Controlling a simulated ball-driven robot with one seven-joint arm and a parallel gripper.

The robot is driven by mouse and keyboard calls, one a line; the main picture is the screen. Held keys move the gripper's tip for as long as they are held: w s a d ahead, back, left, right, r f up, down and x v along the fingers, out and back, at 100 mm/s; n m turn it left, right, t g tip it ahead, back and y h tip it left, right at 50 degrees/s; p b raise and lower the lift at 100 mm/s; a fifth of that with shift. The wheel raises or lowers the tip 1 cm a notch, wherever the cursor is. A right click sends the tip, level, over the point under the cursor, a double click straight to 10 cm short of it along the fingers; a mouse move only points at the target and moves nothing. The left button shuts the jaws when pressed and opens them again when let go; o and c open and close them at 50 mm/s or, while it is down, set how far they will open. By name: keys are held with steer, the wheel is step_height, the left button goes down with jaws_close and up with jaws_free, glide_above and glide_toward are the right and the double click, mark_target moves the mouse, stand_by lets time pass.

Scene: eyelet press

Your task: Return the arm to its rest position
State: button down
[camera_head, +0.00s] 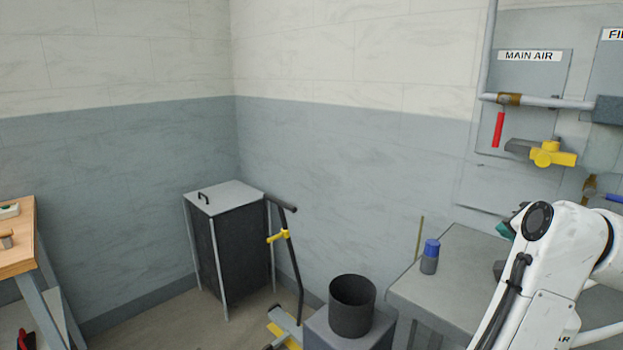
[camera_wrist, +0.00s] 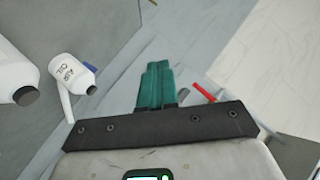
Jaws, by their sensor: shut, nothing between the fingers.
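My gripper (camera_wrist: 155,72) shows in the wrist view as two teal fingers pressed together, with nothing between them. In the head view my white arm (camera_head: 548,265) rises at the lower right, bent at a joint. A small teal part of my gripper (camera_head: 505,231) shows beside that joint, above the grey bench (camera_head: 455,285); the rest is hidden behind the arm.
A blue-capped bottle (camera_head: 429,258) stands on the bench left of my arm. A white bottle marked AIR OIL (camera_wrist: 72,73) shows left of my fingers. A black bin (camera_head: 352,306) stands front centre.

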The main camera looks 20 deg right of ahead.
steer(key=s+a+f+n+g+y, duration=0.1)
steer(key=s+a+f+n+g, duration=0.2)
steer(key=f, duration=0.5)
steer(key=s+a+f+n+g+y, duration=0.1)
steer(key=a+f+n+y, duration=0.15)
steer(key=a+f, duration=0.45)
steer(key=s+a+f+n+g, duration=0.2)
steer(key=s+a+f+n, duration=0.15)
steer(key=f, duration=0.55)
steer(key=s+a+f+n+g+y, duration=0.1)
steer(key=s+a+f+n+g, duration=0.1)
steer(key=s+a+f, duration=0.3)
steer(key=s+a+f+n+g+y+p, duration=0.1)
steer(key=s+a+f+n, duration=0.3)
steer(key=s+f, duration=0.5)
steer(key=s+a+g, duration=0.1)
steer(key=s, duration=0.2)
steer(key=shift+a+g+y+p, duration=0.3)
steer(key=shift+a+g+y, duration=0.05)
steer(key=shift+a+g, duration=0.05)
